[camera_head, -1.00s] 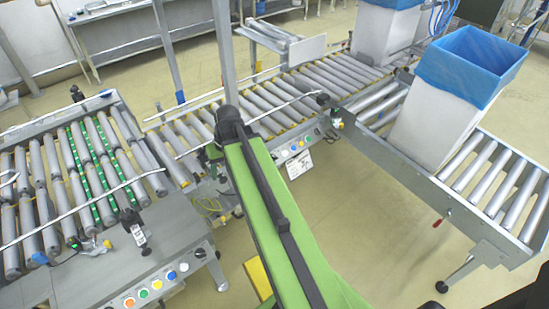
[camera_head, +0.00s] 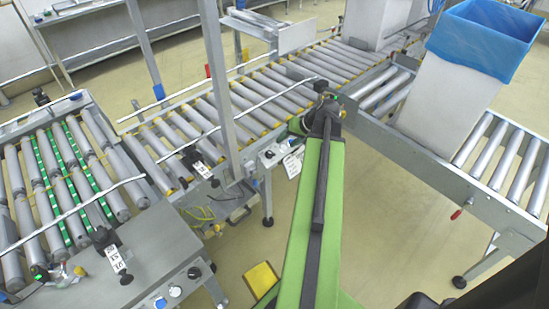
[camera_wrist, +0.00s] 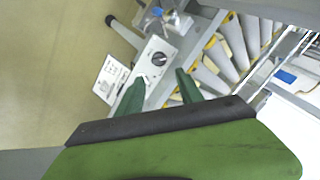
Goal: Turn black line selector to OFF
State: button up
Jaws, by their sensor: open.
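In the wrist view a black rotary selector (camera_wrist: 158,58) sits on a light grey control panel (camera_wrist: 167,43). Its pointer position is too small to read surely. My gripper (camera_wrist: 159,76) is open, with its two green fingers apart and nothing between them. The selector lies just beyond the fingertips in the picture, and no contact is visible. In the head view, a dark knob (camera_head: 268,154) shows on the panel below the middle conveyor, left of my green arm. My fingers cannot be made out there.
A white label plate (camera_wrist: 110,80) hangs beside the panel. Conveyor rollers (camera_wrist: 232,40) lie to its right. In the head view, another control box with a black knob (camera_head: 194,272) stands at lower left. A blue-lined white box (camera_head: 447,105) rests on the right conveyor. A grey post (camera_head: 217,85) rises left of my arm.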

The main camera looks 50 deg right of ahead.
aim_at(272, 153)
jog(key=b+x, duration=0.9)
jog(key=x, duration=0.4)
jog(key=shift+s+d+f, duration=0.15)
jog(key=shift+d, duration=0.05)
